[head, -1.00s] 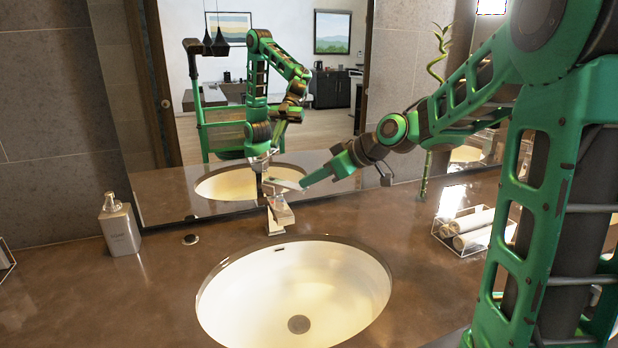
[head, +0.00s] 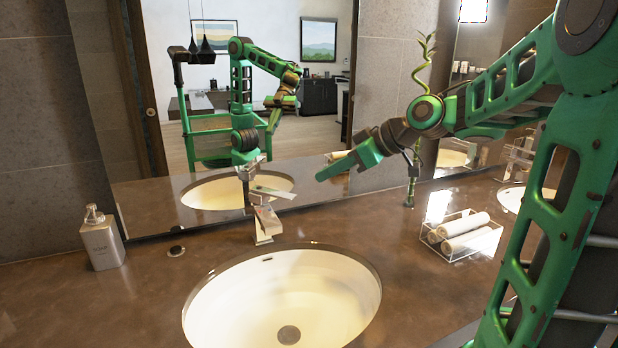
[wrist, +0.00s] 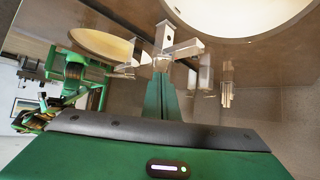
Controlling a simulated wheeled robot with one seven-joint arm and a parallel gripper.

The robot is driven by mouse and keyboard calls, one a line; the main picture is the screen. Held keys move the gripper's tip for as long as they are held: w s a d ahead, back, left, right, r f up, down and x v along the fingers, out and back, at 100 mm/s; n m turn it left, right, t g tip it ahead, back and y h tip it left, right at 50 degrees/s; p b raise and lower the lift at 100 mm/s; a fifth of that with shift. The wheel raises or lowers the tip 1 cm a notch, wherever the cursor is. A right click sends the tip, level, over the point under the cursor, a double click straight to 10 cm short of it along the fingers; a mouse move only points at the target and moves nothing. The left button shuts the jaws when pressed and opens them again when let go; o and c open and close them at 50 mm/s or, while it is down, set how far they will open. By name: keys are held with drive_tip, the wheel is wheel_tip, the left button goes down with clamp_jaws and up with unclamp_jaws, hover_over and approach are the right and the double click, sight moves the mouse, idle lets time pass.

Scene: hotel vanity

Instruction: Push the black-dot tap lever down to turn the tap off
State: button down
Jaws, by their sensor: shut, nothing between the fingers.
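The chrome tap (head: 266,222) stands behind the oval basin in the head view. In the wrist view the tap (wrist: 181,48) shows just beyond the tips of my green fingers (wrist: 161,74). I cannot tell the depth gap there.
The basin (head: 205,305) fills the front of the brown counter (head: 130,300). A soap dispenser (head: 102,240) stands at the left. A clear tray (head: 455,252) of rolled towels and a plant (head: 411,180) stand at the right. The mirror (head: 330,210) rises close behind the tap.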

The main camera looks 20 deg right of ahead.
drive_tip(key=shift+s+d+r, duration=0.2)
drive_tip(key=shift+s+d, duration=0.35)
drive_tip(key=shift+s, duration=0.1)
